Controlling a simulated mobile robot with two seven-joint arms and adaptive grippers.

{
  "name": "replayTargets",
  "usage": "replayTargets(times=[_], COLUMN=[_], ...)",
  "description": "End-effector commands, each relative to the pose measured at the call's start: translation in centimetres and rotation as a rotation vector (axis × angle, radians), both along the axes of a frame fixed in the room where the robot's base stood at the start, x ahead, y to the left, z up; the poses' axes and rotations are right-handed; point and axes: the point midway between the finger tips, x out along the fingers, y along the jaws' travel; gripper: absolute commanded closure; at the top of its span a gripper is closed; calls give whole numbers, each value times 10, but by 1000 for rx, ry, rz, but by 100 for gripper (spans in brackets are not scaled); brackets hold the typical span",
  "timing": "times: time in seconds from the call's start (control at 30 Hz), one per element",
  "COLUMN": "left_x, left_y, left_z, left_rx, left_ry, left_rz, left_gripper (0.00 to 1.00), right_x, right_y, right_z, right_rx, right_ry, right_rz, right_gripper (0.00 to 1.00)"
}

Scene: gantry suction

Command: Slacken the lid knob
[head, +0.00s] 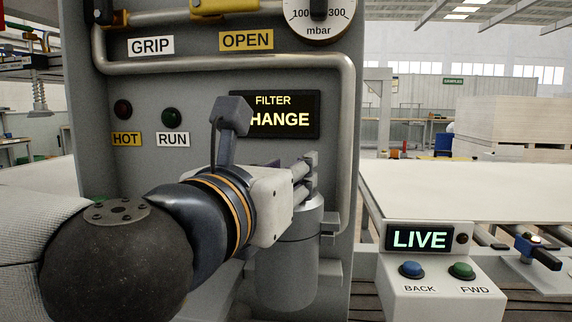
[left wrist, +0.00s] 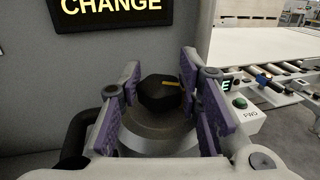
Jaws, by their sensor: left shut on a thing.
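The lid knob (left wrist: 158,96) is a dark faceted knob with an orange mark pointing right, seen in the left wrist view. It sits on the round lid (left wrist: 152,140) of the grey filter canister (head: 287,262). My left gripper (head: 310,175) is at the top of the canister in the head view, and the knob is hidden there. In the left wrist view my left gripper (left wrist: 165,98) has its purple-padded fingers around the knob, shut on it. My right gripper is not in view.
A sign (head: 275,115) reading FILTER CHANGE is on the grey panel behind, partly covered by my wrist camera. A pipe (head: 347,150) runs down the panel's right side. A control box (head: 420,265) reading LIVE, with BACK and FWD buttons, stands to the right.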

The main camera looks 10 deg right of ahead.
Motion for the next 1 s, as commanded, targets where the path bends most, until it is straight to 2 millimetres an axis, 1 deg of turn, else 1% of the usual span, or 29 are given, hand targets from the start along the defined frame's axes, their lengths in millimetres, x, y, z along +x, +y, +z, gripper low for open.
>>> replayTargets(times=[0.1, 0.3, 0.8, 0.83, 0.87, 0.9, 0.93, 1.0], left_x=[-1, -1, 0, 0, 0, 0, 0, 0], left_y=[-1, -1, 0, 0, 0, 0, 0, 0], left_z=[2, 1, 0, 0, 0, 0, 0, 0], left_rx=[2, 2, 0, 0, 0, 0, 0, 0], left_ry=[-2, -1, 0, 0, 0, 0, 0, 0], left_rz=[52, 112, 135, 135, 135, 135, 135, 135], left_gripper=[96, 96, 96, 66, 60, 50, 47, 47], right_x=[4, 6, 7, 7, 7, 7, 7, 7], right_y=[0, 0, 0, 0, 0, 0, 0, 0], right_z=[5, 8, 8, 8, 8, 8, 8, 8], right_rx=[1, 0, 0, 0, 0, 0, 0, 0], right_ry=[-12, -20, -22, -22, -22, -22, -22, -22], right_rz=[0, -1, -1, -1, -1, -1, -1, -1], right_gripper=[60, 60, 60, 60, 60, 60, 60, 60])
